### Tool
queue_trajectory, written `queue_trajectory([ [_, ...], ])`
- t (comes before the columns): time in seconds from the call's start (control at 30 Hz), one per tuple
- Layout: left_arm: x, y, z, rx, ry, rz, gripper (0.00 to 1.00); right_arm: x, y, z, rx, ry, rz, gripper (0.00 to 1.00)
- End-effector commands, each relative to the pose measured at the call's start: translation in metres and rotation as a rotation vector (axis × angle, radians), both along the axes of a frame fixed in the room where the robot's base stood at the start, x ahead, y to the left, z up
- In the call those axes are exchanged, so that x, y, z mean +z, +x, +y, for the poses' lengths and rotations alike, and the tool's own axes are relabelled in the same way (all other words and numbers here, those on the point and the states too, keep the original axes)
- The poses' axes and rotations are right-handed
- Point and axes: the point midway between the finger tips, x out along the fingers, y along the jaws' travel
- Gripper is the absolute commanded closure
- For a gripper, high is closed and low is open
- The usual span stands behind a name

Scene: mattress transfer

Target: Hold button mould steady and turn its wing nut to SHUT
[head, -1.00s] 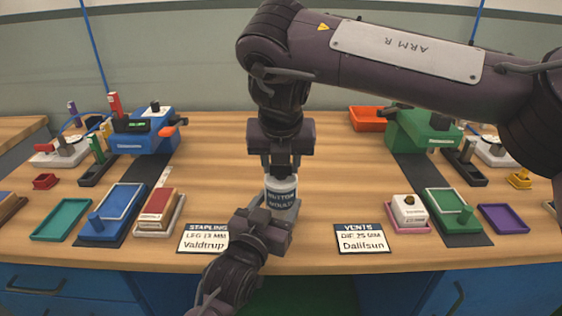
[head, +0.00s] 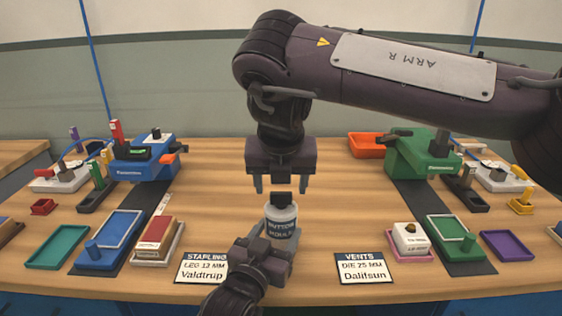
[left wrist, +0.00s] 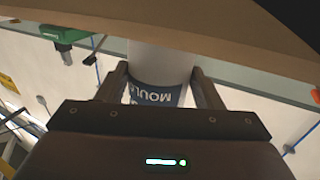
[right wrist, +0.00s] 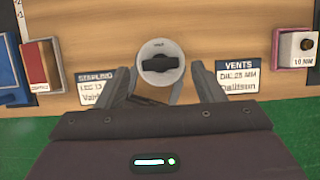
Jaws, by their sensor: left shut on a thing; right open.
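The button mould (head: 282,222) is a grey cylinder with a dark label band, upright near the front middle of the table. Its black wing nut (head: 281,199) sits on top. In the right wrist view the wing nut (right wrist: 160,64) lies crosswise on the pale round lid, with small lettering at the lid's far edge. My left gripper (head: 284,240) is shut around the mould's body from the front left; the left wrist view shows the label band (left wrist: 155,94) between its fingers. My right gripper (head: 281,187) is open and empty, above the wing nut.
The table beside the mould is clear.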

Motion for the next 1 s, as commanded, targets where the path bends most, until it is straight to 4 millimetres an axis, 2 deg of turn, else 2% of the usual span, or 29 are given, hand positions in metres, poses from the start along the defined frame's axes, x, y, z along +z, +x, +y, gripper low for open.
queue_trajectory([
  [0.03,0.003,0.0,0.0,0.0,-0.004,-0.006,0.9,0.013,-0.004,0.0,0.0,-0.002,-0.008,0.38],
  [0.2,0.003,0.0,0.0,0.0,-0.004,-0.006,0.9,0.047,-0.018,0.0,0.0,-0.002,-0.006,0.38],
  [0.4,0.003,0.0,0.0,0.0,-0.004,-0.006,0.9,0.075,-0.03,0.0,0.0,-0.002,-0.004,0.38],
  [0.57,0.003,0.0,0.0,0.0,-0.004,-0.006,0.9,0.084,-0.034,0.0,-0.001,-0.002,-0.001,0.38],
  [0.93,0.003,0.0,0.0,0.0,-0.004,-0.006,0.9,0.085,-0.034,0.0,0.0,-0.001,0.0,0.38],
  [0.97,0.003,0.0,0.0,0.0,-0.004,-0.006,0.36,0.085,-0.034,0.0,0.0,-0.001,0.0,0.38],
  [1.0,0.003,0.0,0.0,0.0,-0.004,-0.006,0.31,0.085,-0.034,0.0,0.0,-0.001,0.0,0.38],
])
